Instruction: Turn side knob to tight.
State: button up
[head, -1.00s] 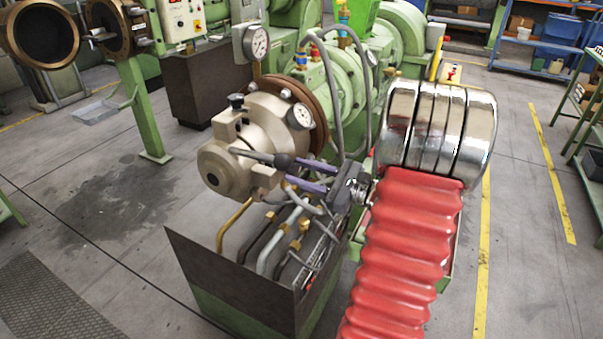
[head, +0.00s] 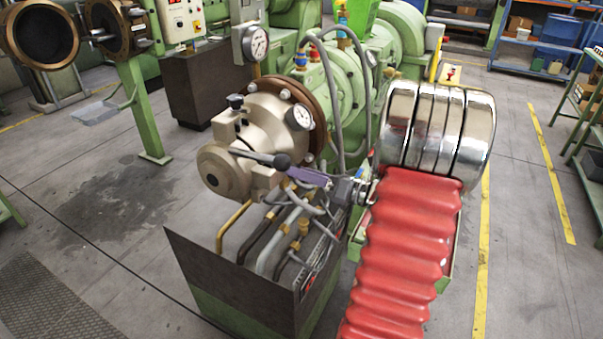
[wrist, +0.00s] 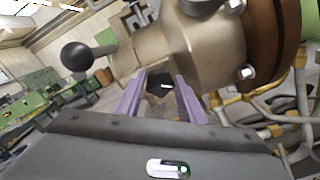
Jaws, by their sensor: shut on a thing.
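The side knob (wrist: 160,88) is a small dark piece on the side of the bronze-coloured extruder head (head: 232,158). My gripper (head: 294,173) reaches in from the right with its purple fingers. In the wrist view the fingers (wrist: 161,80) stand on either side of the knob and are shut on it. In the head view the knob is hidden behind the fingers and the lever's end. The lever (head: 262,157) has a dark ball tip that sits just left of my fingers; the ball also shows in the wrist view (wrist: 76,56).
Bent pipes (head: 290,232) stand below the head inside an open-topped metal box (head: 232,275). The green extruder body (head: 335,98) stands behind. Open floor (head: 105,185) lies to the left.

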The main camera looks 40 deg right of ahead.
jog(key=m, duration=1.1)
jog(key=shift+d+f, duration=0.25)
jog(key=shift+m, duration=0.4)
jog(key=o, duration=1)
jog(key=shift+a, duration=0.1)
jog(key=shift+o, duration=0.2)
jog(key=v, duration=1.3)
jog(key=shift+s, duration=0.35)
